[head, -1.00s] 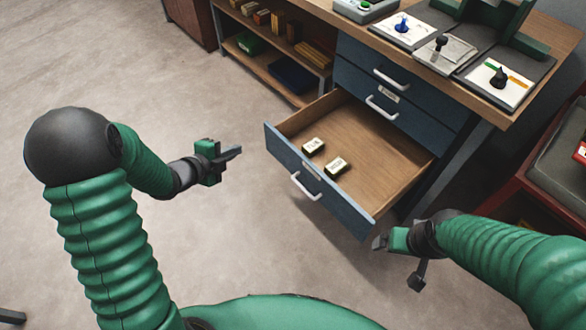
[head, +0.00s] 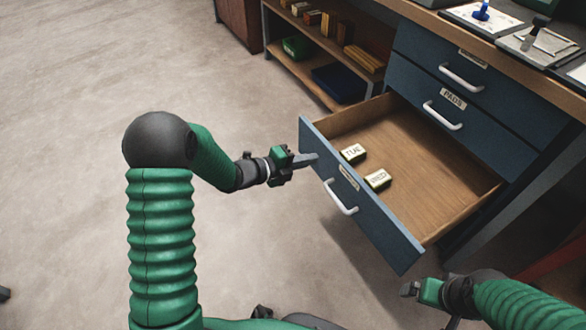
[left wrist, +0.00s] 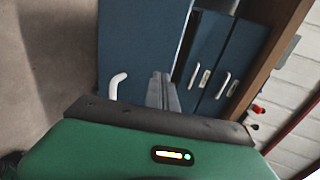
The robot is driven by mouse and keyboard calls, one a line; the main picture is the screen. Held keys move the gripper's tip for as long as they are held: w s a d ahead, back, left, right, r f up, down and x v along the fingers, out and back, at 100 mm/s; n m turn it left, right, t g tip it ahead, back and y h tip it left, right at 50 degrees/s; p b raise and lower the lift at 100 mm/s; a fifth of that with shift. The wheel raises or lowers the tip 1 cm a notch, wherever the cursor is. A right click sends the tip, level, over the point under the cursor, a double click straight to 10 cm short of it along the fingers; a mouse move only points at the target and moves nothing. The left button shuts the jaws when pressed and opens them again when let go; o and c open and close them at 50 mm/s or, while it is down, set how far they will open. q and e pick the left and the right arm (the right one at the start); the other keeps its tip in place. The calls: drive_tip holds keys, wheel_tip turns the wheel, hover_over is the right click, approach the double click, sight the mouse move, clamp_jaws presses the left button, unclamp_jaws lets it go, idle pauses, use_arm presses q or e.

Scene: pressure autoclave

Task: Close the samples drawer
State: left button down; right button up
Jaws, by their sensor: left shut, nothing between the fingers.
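The open drawer (head: 378,222) is the lowest one in the blue cabinet and is pulled far out. Its front has a white handle (head: 341,198) and a small label that I cannot read. Two small labelled blocks (head: 353,153) (head: 377,179) lie inside. My left gripper (head: 308,160) is shut and empty, at the left end of the drawer front; I cannot tell whether it touches. In the left wrist view its fingers (left wrist: 162,92) point at the blue front (left wrist: 140,45), right of the handle (left wrist: 117,86).
Two shut drawers (head: 455,95) sit above the open one, under a wooden worktop (head: 430,15) with several items on it. A shelf unit (head: 325,50) with boxes stands to the left. The floor (head: 80,120) on the left is clear.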

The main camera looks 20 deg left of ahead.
sight(329, 152)
use_arm(q)
drive_tip(key=x, duration=0.1)
drive_tip(key=b+x, duration=0.1)
drive_tip(key=shift+w+d+r, duration=0.2)
drive_tip(key=shift+w+d, duration=0.05)
drive_tip(key=shift+w, duration=0.1)
drive_tip(key=shift+w+d+r, duration=0.15)
drive_tip(key=shift+w+d, duration=0.1)
drive_tip(key=shift+w, duration=0.1)
use_arm(e)
drive_tip(key=shift+s+x, duration=0.2)
drive_tip(key=shift+x, duration=0.75)
